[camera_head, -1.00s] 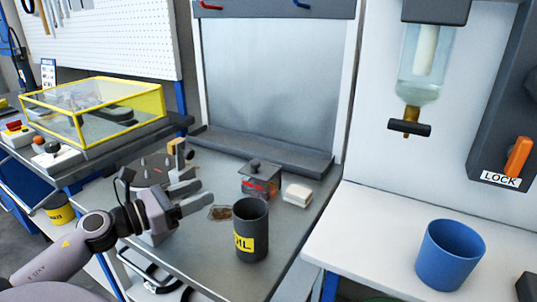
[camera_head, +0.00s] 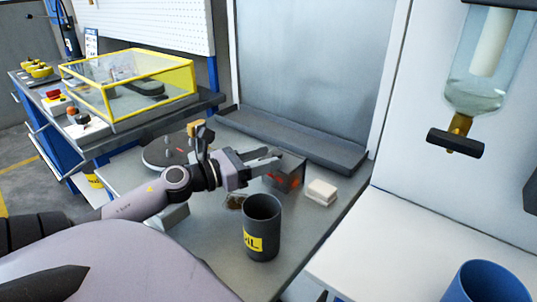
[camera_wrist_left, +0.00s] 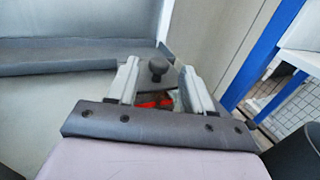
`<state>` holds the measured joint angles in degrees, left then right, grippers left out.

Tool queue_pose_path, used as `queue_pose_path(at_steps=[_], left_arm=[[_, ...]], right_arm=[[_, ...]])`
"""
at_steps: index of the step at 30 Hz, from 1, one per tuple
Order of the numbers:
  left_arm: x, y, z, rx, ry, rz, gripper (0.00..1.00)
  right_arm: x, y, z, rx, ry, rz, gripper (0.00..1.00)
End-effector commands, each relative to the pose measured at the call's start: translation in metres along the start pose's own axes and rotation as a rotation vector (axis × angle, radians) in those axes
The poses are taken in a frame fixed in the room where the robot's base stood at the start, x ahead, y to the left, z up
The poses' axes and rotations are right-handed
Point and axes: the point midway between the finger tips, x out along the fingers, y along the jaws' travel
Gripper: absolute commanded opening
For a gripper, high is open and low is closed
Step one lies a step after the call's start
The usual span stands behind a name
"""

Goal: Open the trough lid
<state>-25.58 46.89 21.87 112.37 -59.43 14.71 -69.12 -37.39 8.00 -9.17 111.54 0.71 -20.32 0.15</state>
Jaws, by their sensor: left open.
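The trough is a small grey box (camera_head: 290,178) with a red mark on its side, standing on the grey bench behind the dark oil can. Its lid has a dark round knob (camera_wrist_left: 157,66), which shows between my left fingers in the left wrist view. The lid looks shut, though my fingers hide much of it in the head view. My left gripper (camera_head: 272,160) is open at the trough's lid, with one finger on either side of the knob. I cannot tell whether a finger touches it. My right gripper is not in view.
A dark oil can (camera_head: 262,228) stands upright just in front of the trough. A white block (camera_head: 321,192) lies to its right. A yellow-framed clear cover (camera_head: 130,85) is at the back left. A blue cup (camera_head: 485,285) is at the lower right.

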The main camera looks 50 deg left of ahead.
Motion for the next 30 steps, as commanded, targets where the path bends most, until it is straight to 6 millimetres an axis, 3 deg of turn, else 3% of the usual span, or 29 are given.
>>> queue_pose_path(at_steps=[6,16,17,21,30], left_arm=[[0.014,0.000,0.000,0.000,0.000,0.001,0.51],[0.017,0.000,0.000,0.000,0.001,0.001,0.51],[0.017,0.000,0.000,0.000,0.001,0.001,0.47],[0.017,0.000,0.000,0.000,0.001,0.001,0.02],[0.016,0.002,0.000,-0.002,0.005,0.000,0.00]], right_arm=[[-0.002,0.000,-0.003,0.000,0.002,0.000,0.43],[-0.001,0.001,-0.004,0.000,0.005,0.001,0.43],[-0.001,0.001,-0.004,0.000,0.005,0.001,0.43],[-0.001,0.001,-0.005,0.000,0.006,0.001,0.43],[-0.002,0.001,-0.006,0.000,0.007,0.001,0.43]])
